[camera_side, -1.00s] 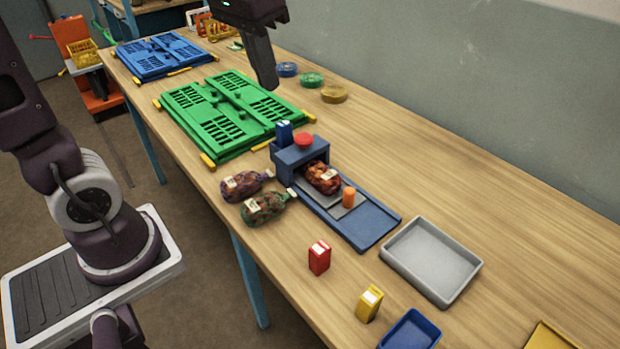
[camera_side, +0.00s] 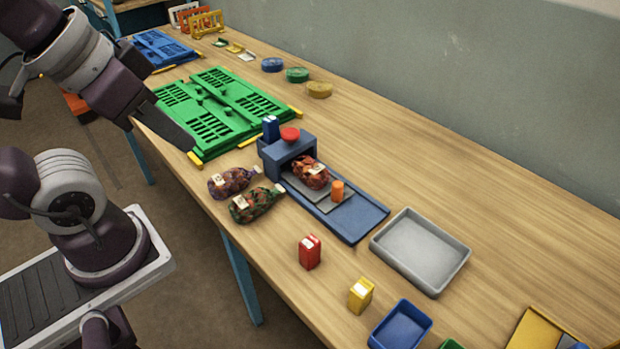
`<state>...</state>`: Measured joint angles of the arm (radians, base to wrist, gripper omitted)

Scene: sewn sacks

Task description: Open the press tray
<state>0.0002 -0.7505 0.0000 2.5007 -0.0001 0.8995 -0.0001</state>
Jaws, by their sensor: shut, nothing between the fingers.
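The press (camera_side: 288,150) is a blue-grey block with a red knob (camera_side: 290,135) on top, standing on a long blue base (camera_side: 358,218). Its grey tray (camera_side: 325,203) lies on the base and carries an upright orange handle (camera_side: 337,190). A red-brown sack (camera_side: 310,173) with a white label lies on the tray at the mouth of the press, partly under the block. My gripper (camera_side: 188,145) is shut and empty. It appears over the left edge of the green crate, well left of the press and apart from the handle.
Two labelled sacks (camera_side: 256,204) lie left of the press. A red box (camera_side: 310,251), a yellow box (camera_side: 360,295), a blue bin (camera_side: 400,326) and a grey bin (camera_side: 421,252) stand nearer. The folded green crate (camera_side: 222,105) lies behind. The table's right side is mostly clear.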

